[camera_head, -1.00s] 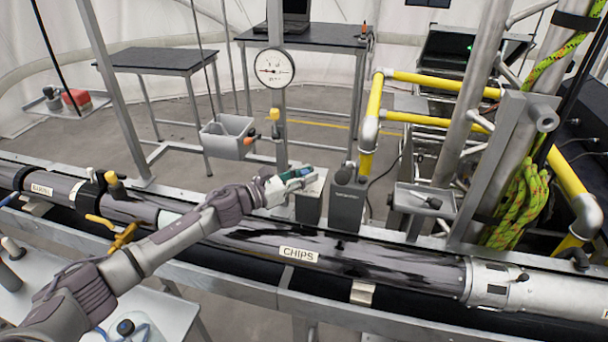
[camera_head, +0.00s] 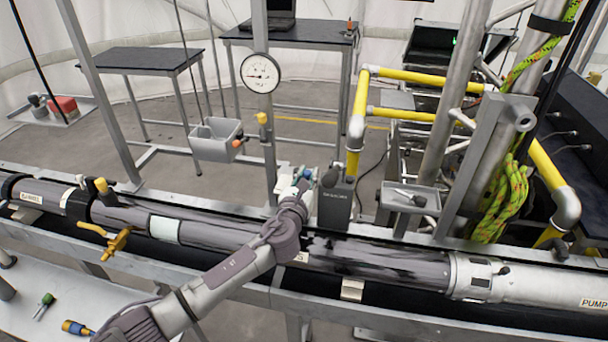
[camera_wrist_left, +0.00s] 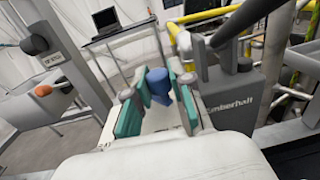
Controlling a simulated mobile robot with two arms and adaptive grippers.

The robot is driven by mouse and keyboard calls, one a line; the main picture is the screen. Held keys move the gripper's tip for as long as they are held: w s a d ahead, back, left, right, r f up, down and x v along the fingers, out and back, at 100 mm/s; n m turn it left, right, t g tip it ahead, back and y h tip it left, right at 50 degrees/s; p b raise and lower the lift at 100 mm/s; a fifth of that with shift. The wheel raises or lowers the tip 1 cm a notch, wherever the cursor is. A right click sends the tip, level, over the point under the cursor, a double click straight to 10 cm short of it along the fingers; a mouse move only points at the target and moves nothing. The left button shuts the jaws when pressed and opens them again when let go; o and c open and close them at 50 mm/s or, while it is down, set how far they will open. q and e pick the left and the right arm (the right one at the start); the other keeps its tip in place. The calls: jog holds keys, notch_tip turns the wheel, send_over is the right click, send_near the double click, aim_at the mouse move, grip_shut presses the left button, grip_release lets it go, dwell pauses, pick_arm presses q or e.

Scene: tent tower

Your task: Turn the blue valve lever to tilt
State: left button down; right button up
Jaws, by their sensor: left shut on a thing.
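My left gripper (camera_head: 300,178) is behind the long dark pipe, just left of a grey box (camera_head: 335,205) with a dark knob on top. In the left wrist view a blue lever (camera_wrist_left: 158,84) stands between the teal-padded fingers of this gripper (camera_wrist_left: 157,92), which is shut on it. Its lower part is hidden by the hand. In the head view my gripper and arm hide most of the lever, so its angle cannot be told there. My right gripper is in neither view.
The grey box also shows in the wrist view (camera_wrist_left: 238,98), close beside the right finger. A round gauge (camera_head: 261,73) on a post stands behind the gripper. A grey bin (camera_head: 214,142) hangs left.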

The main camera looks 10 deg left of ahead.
pick_arm(q)
jog(key=shift+w+d+n+y, duration=0.1)
jog(key=shift+n+y, duration=0.3)
jog(key=shift+y, duration=0.3)
jog(key=c, duration=1)
grip_release()
jog(key=shift+w, duration=0.1)
jog(key=s, duration=1.2)
jog(key=shift+d, duration=0.35)
